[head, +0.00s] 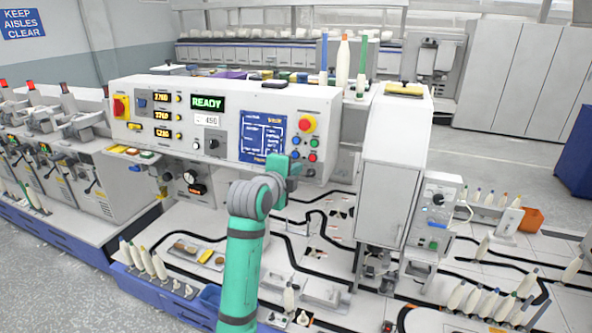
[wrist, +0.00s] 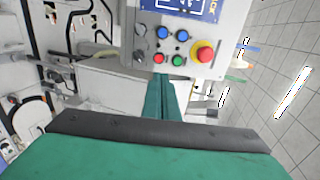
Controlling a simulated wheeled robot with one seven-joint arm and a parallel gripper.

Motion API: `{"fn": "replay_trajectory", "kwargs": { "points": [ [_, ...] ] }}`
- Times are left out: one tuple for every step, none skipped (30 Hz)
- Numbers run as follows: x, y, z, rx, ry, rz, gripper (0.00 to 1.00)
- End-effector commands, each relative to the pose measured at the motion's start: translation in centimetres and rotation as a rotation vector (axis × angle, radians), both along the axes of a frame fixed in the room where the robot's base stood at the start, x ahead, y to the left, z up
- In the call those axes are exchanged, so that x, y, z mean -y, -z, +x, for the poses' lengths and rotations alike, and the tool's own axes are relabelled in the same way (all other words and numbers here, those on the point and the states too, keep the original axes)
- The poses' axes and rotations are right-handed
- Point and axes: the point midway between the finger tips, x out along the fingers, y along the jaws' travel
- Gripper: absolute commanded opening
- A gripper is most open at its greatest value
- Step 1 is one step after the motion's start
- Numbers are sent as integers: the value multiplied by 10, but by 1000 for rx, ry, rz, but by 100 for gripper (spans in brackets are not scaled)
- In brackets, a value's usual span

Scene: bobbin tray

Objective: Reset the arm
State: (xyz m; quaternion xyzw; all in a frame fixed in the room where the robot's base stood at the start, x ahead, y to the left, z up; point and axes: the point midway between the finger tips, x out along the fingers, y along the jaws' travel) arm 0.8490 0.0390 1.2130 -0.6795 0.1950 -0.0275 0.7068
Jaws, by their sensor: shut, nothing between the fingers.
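My arm, teal with grey joints, rises from the bottom middle of the head view. Its gripper (head: 284,170) is in front of the lower right part of the control panel (head: 225,165), just below and left of the push buttons. In the wrist view the teal fingers (wrist: 160,84) are pressed together with nothing between them. Their tips appear just below the red and green buttons (wrist: 169,59); whether they touch the panel I cannot tell. The large red stop button (wrist: 204,52) is to their right. The panel display (head: 207,103) reads READY.
A grey machine head (head: 390,165) stands right of my arm. Upright bobbins (head: 148,262) stand at the lower left and more (head: 480,300) at the lower right. An orange bin (head: 531,219) sits at the far right. The grey floor (head: 500,150) behind is clear.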

Motion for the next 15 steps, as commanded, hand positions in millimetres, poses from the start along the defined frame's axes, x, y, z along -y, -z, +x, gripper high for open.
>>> {"fn": "replay_trajectory", "kwargs": {
  "points": [
    [1, 0, 0, 0, 1, 0, 0],
    [1, 0, 0, 0, 1, 0, 0],
    [1, 0, 0, 0, 1, 0, 0],
    [2, 0, 0, 0, 2, 0, 0],
    [2, 0, 0, 0, 2, 0, 0],
    [2, 0, 0, 0, 2, 0, 0],
    [2, 0, 0, 0, 2, 0, 0],
    [2, 0, 0, 0, 2, 0, 0],
    [2, 0, 0, 0, 2, 0, 0],
    [2, 2, 0, -1, 1, -3, 0],
    [3, 4, 0, -3, 1, -9, 0],
    [4, 9, -1, -6, -2, -21, 0],
    [5, 15, -1, -9, -6, -35, 0],
    [6, 21, -2, -11, -9, -50, 0],
    [8, 31, -4, -16, -17, -78, 0]
  ]
}}
